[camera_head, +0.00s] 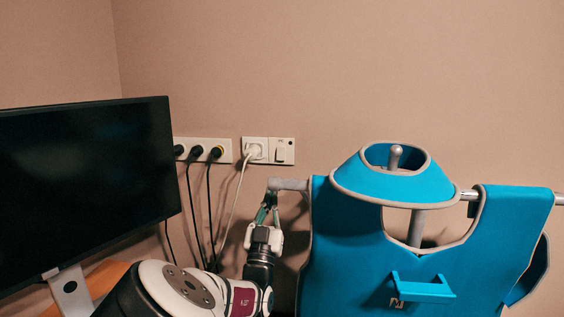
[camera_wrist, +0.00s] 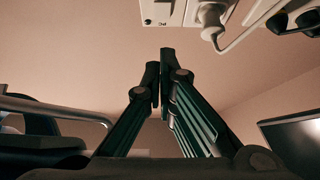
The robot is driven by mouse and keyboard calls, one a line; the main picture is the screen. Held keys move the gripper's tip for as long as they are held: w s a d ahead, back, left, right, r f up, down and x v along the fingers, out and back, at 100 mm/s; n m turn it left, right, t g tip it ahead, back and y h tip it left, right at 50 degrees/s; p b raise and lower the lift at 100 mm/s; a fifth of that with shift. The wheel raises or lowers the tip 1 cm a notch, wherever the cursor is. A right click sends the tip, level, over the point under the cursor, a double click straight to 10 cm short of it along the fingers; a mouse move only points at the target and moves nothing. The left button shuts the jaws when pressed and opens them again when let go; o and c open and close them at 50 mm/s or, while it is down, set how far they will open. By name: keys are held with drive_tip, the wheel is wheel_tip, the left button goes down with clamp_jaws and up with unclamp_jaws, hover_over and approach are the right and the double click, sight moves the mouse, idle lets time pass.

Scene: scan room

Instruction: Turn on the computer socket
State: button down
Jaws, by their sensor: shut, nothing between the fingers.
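The computer socket (camera_head: 256,150) is a white wall plate with a white plug and cord in its left half. A white rocker switch (camera_head: 281,151) sits in its right half. In the wrist view the plug (camera_wrist: 212,22) and the switch side (camera_wrist: 163,10) show at the top edge, cut off by the frame. My gripper (camera_head: 270,196) is below the socket in the head view, pointing up, with its fingers shut and empty. The fingertips (camera_wrist: 166,58) also show in the wrist view, apart from the plate. I cannot tell whether the switch is on or off.
A socket strip (camera_head: 203,150) with several black plugs is on the wall to the left. A black monitor (camera_head: 85,180) stands at the left. Blue aprons (camera_head: 400,255) hang on a metal rail (camera_head: 290,184) close to the right of my gripper. The wall above is clear.

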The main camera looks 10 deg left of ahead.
drive_tip(key=shift+w+r, duration=0.1)
drive_tip(key=shift+w, duration=0.05)
approach(283, 150)
wheel_tip(283, 150, up, 3)
drive_tip(key=shift+w+a+r+b, duration=0.1)
drive_tip(key=shift+w+b, duration=0.45)
drive_tip(key=shift+w, duration=1.3)
drive_tip(key=shift+w+b, duration=0.1)
drive_tip(key=shift+b, duration=0.25)
